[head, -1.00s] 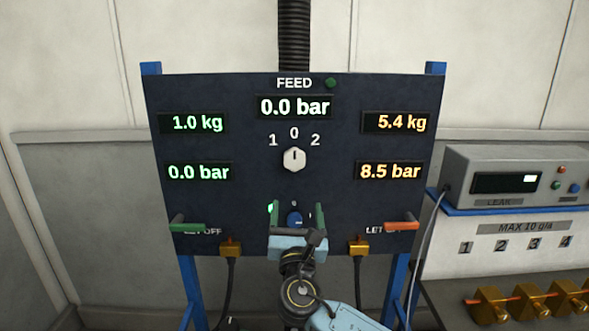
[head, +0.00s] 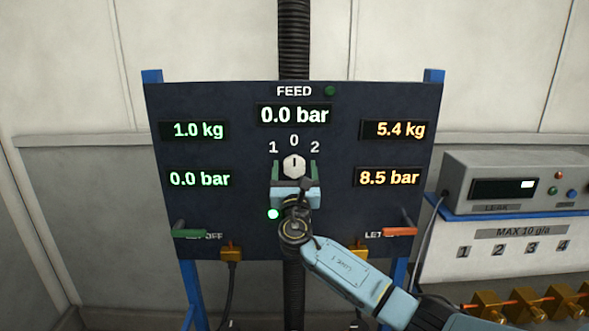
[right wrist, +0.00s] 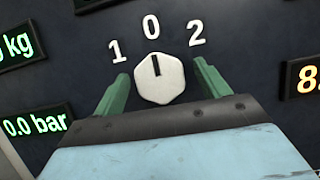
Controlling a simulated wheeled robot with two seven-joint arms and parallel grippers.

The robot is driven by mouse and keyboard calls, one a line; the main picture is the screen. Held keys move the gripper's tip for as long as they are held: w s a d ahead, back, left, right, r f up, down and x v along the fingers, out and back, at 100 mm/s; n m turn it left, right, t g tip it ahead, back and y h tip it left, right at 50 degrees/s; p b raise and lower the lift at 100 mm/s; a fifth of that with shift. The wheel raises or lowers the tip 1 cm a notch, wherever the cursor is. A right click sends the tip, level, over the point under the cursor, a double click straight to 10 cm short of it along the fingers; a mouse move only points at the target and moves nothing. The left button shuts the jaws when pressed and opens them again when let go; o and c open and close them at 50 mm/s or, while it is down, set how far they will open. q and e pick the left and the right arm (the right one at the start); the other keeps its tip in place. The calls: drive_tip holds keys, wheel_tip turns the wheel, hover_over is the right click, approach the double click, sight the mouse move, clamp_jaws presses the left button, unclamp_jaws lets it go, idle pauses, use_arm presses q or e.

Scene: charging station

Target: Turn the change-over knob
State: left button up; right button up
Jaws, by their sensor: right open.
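The change-over knob (head: 293,166) is a white hexagonal knob on the dark panel (head: 230,100), below the marks 1, 0 and 2. Its black line points up at 0. The knob also shows in the right wrist view (right wrist: 158,80). My right gripper (head: 294,170) is open, with one green finger on each side of the knob. In the right wrist view the fingers (right wrist: 158,82) stand apart from the knob, with gaps on both sides. I cannot tell how far the fingertips are from the panel. My left gripper is not in view.
A green lever (head: 188,233) and an orange lever (head: 400,231) stick out at the panel's lower corners. Brass fittings (head: 231,252) with hoses hang below. A grey leak tester (head: 520,182) stands on a blue shelf at the right. A green light (head: 273,214) glows left of my right wrist.

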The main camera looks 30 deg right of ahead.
drive_tip(key=c, duration=1)
drive_tip(key=shift+w+f+m+g+h+b, duration=0.15)
drive_tip(key=shift+m+g+h+b, duration=0.15)
drive_tip(key=shift+m+b, duration=0.65)
drive_tip(key=m+g+h+b, duration=0.1)
drive_tip(key=m+b, duration=0.1)
drive_tip(key=m, duration=0.1)
drive_tip(key=shift+a+m, duration=0.1)
drive_tip(key=shift+m, duration=0.15)
drive_tip(key=m+g+h+b, duration=0.1)
drive_tip(key=m, duration=0.2)
drive_tip(key=shift+g+b, duration=0.3)
drive_tip(key=shift+b, duration=0.05)
drive_tip(key=shift+m+g+h+b, duration=0.6)
drive_tip(key=shift+m+g+b, duration=0.25)
drive_tip(key=shift+m, duration=1.25)
drive_tip(key=shift+r, duration=0.2)
drive_tip(key=o, duration=1)
